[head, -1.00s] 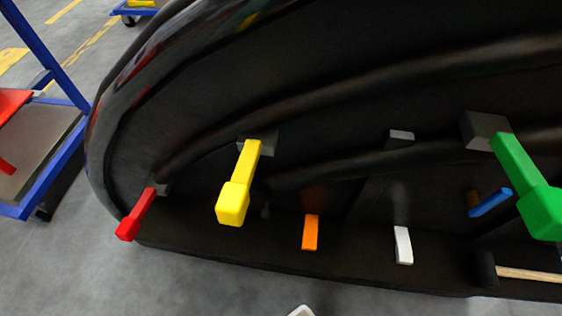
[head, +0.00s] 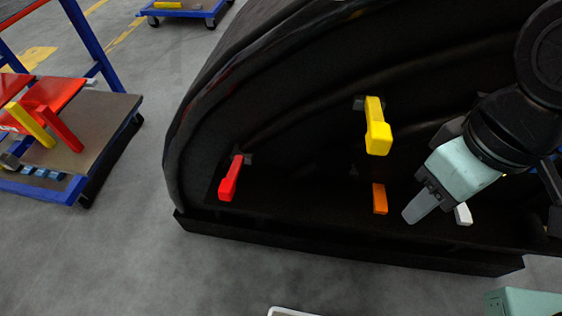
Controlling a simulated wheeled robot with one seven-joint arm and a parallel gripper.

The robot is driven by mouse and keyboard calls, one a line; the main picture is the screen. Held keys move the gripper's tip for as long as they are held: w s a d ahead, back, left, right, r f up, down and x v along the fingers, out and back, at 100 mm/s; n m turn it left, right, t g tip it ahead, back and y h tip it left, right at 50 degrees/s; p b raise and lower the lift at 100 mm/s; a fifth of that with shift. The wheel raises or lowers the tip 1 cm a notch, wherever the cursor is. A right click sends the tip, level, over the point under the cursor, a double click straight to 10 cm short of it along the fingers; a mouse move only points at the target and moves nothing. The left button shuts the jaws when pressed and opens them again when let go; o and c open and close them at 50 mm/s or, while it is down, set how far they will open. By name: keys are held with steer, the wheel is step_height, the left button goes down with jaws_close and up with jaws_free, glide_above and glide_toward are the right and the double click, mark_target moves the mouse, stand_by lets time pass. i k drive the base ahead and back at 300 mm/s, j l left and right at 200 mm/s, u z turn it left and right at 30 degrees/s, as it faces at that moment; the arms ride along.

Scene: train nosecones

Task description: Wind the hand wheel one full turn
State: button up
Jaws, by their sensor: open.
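I cannot make out a hand wheel in this view. My gripper (head: 414,212) reaches in from the right, its pale green body tilted down to the left over the black nosecone (head: 290,130). The fingers are seen nearly edge-on, open, with nothing visible between them. The tips are just right of an orange block (head: 380,198) and left of a white block (head: 463,214), which is partly hidden behind the gripper. My arm hides the right part of the nosecone.
A yellow handle (head: 377,128) and a red handle (head: 230,178) stick out of the nosecone. A blue-framed cart (head: 112,108) at the left carries red and yellow parts. Another blue cart (head: 185,10) stands at the back.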

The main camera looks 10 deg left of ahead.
mark_target(332, 158)
steer(key=i+u, duration=0.4)
steer(key=u, duration=0.15)
steer(key=k+j, duration=0.5)
steer(key=k, duration=0.25)
steer(key=k+j, duration=0.55)
steer(key=k, duration=0.15)
steer(key=l+u, duration=0.05)
